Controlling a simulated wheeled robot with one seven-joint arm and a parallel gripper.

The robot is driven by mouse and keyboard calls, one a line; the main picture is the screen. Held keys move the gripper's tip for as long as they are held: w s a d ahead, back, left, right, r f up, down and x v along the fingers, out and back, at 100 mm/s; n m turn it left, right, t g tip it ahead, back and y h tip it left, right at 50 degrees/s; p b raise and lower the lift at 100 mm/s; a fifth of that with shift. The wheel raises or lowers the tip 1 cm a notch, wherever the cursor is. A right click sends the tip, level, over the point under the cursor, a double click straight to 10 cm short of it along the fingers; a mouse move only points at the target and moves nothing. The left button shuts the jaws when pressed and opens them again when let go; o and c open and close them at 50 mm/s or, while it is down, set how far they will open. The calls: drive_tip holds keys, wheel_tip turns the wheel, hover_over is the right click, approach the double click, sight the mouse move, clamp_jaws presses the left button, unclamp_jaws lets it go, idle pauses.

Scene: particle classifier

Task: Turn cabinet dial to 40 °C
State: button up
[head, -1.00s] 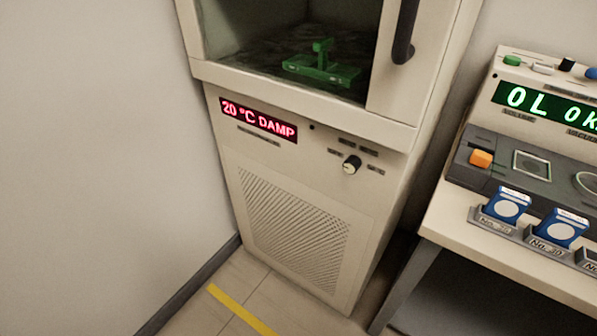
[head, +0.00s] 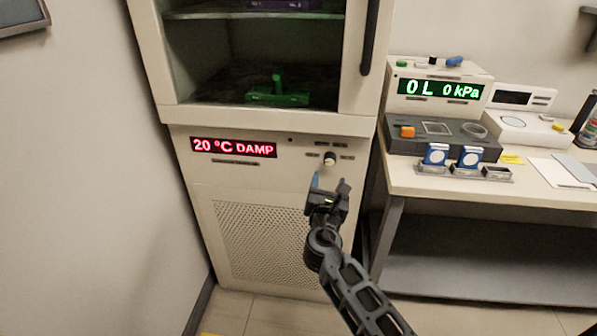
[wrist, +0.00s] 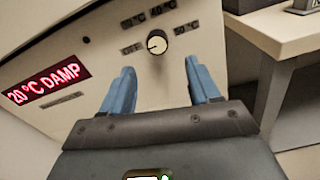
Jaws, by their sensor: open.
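The cabinet dial (head: 330,158) is a small round knob with a pale face on the cabinet's front panel. In the wrist view the dial (wrist: 158,42) has a dark rim, and labels for OFF, several temperatures and 50 °C surround it. The red display (head: 234,147) reads "20 °C DAMP". My gripper (head: 329,184) is just below and in front of the dial in the head view. In the wrist view its two blue fingers (wrist: 162,88) are spread apart and empty, with the dial beyond them, between their directions. They do not appear to touch it.
The cabinet (head: 182,116) has a glass compartment above, holding a green object (head: 277,96), and a dark vertical handle (head: 369,38). A bench (head: 400,178) with instruments and blue-and-white items stands to the right. A vented panel (head: 265,243) lies below the dial.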

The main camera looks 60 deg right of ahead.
sight(329, 162)
drive_tip(key=x, duration=0.8)
drive_tip(key=shift+w+a+r, duration=0.1)
drive_tip(key=shift+r, duration=0.2)
drive_tip(key=c, duration=1)
